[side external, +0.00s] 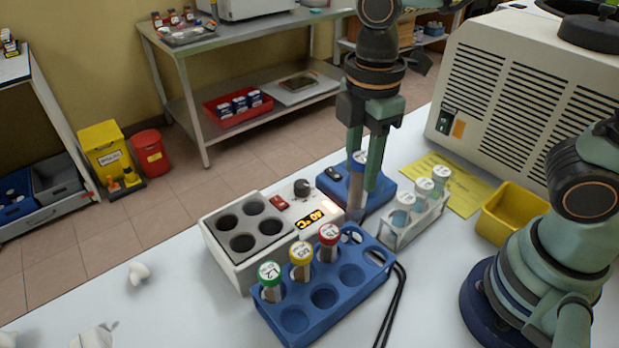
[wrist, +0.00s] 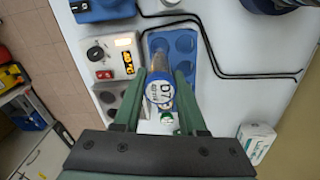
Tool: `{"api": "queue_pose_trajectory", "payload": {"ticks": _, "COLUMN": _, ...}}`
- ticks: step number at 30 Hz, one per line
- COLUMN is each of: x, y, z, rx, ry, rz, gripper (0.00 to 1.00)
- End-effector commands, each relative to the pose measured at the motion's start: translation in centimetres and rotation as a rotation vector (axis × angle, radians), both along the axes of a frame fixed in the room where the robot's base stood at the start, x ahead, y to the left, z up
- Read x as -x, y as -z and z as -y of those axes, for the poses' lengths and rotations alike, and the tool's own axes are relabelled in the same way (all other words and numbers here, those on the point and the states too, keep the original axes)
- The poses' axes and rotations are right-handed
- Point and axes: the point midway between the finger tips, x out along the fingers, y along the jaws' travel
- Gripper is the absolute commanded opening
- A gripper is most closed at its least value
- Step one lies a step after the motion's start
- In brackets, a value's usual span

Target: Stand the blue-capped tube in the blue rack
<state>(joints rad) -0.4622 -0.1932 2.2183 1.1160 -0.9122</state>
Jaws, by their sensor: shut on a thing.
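The blue-capped tube (side external: 360,158) is held upright between the fingers of my gripper (side external: 369,185), which is shut on it. In the wrist view its cap, marked D7 (wrist: 160,92), sits between the green fingers (wrist: 165,80). The blue rack (side external: 318,312) stands in front of and below the gripper in the side view. Green-capped (side external: 270,276), yellow-capped (side external: 301,256) and red-capped (side external: 329,238) tubes stand in its back row. Its front row shows several empty holes. In the wrist view the rack (wrist: 172,34) lies below the held tube. The tube's lower end is partly hidden.
A heater block (side external: 232,262) with empty wells adjoins the rack at left. A blue-based device (side external: 384,187) is behind the gripper. A white rack (side external: 405,234) with white-capped tubes and a yellow bin (side external: 510,215) stand right. A black cable (side external: 392,305) runs beside the blue rack.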

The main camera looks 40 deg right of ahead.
Motion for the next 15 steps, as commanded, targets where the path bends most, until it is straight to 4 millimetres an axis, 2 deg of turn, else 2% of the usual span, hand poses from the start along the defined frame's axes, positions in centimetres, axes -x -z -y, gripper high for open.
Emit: {"api": "queue_pose_trajectory", "payload": {"ticks": 15, "x": 0.0, "y": 4.1, "z": 0.0, "rx": 0.001, "ry": 0.0, "rz": -0.003, "gripper": 0.0}}
